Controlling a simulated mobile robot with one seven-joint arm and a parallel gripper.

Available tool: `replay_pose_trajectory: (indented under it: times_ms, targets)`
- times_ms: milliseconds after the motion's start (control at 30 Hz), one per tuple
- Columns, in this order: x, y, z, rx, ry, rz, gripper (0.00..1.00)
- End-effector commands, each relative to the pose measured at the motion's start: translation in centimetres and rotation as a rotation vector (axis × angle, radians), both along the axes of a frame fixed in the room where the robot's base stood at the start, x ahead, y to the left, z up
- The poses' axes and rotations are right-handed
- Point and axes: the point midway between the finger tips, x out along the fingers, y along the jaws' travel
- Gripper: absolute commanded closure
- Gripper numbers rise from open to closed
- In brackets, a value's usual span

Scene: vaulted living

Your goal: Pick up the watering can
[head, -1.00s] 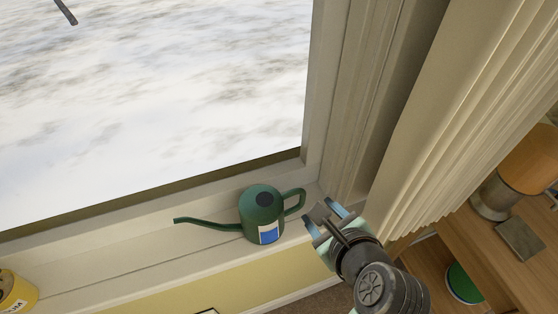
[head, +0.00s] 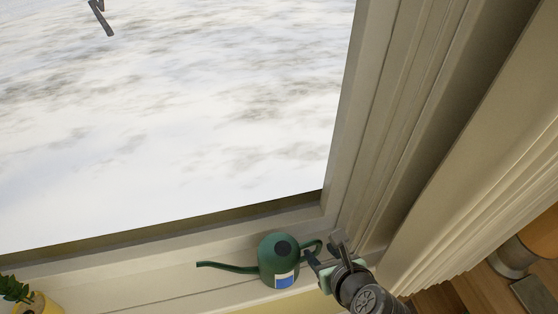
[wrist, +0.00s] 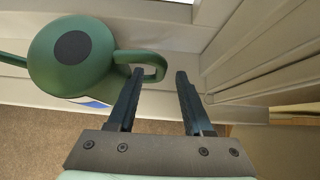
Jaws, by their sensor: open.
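The green watering can (head: 277,258) stands upright on the window sill, with its long spout to the left and its loop handle to the right. A blue and white label is on its side. In the wrist view the can (wrist: 60,72) is at the upper left. My gripper (head: 325,262) is at the handle side of the can, open. In the wrist view the outer end of the handle shows between the open fingertips of my gripper (wrist: 160,73), and the left finger covers part of it. I cannot tell whether a finger touches the handle.
The window frame (head: 350,120) and a pale curtain (head: 470,170) rise close to the right of my gripper. A yellow pot (head: 38,304) with a plant stands at the far left. The sill between pot and can is clear.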

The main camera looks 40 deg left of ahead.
Motion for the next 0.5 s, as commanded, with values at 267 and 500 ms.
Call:
replay_pose_trajectory:
  times_ms: [267, 500]
  targets:
    - [1.9, 2.6, -2.2, 0.002, 0.001, 0.001, 0.49]
    - [2.4, 3.3, -3.0, 0.0, -0.001, 0.001, 0.49]
